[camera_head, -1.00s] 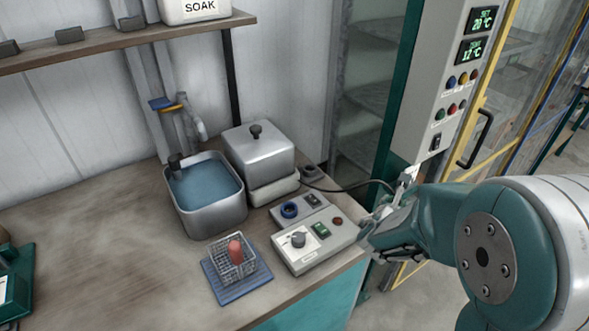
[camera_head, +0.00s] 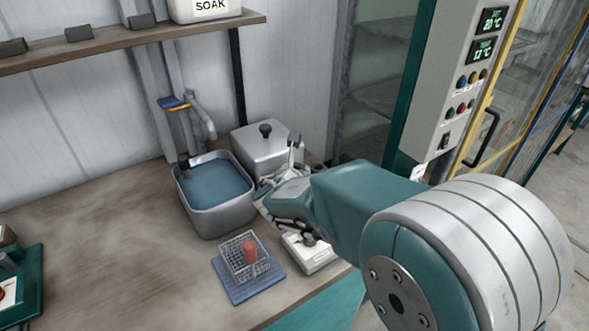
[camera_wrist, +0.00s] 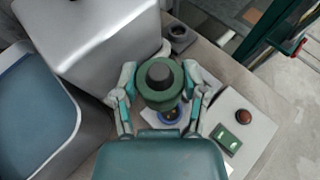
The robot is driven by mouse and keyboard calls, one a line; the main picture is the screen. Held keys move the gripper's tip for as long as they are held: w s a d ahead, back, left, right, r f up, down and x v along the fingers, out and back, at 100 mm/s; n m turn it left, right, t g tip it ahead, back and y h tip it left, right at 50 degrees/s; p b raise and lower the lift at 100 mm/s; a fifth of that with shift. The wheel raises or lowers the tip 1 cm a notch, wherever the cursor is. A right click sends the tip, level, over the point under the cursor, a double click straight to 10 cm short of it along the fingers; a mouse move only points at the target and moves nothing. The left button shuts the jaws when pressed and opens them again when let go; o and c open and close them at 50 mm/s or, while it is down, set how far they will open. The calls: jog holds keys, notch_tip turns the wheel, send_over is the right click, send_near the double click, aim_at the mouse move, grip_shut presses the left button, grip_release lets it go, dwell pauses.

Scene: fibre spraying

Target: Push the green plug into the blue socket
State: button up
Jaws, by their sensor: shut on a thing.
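The green plug (camera_wrist: 158,93) is round with a dark grey top, and it sits between the fingers of my gripper (camera_wrist: 160,88) in the wrist view. The gripper is shut on it. The blue socket (camera_wrist: 173,114) shows just below the plug in that view, partly covered by it. I cannot tell whether plug and socket touch.
A water-filled metal tank (camera_head: 216,207) stands left of the gripper, and a lidded steel box (camera_head: 258,146) stands behind it. A wire basket (camera_head: 236,263) with a red object rests on a blue mat (camera_head: 252,289) in front.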

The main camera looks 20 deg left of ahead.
jog(key=shift+d, duration=0.8)
jog(key=shift+d+f, duration=0.15)
jog(key=shift+f, duration=0.5)
jog(key=shift+a+f, duration=0.4)
jog(key=shift+f, duration=0.2)
jog(key=shift+a+f, duration=0.35)
jog(key=shift+f, duration=0.6)
jog(key=shift+d+f, duration=0.5)
jog(key=shift+f, duration=0.05)
jog(key=shift+a, duration=0.15)
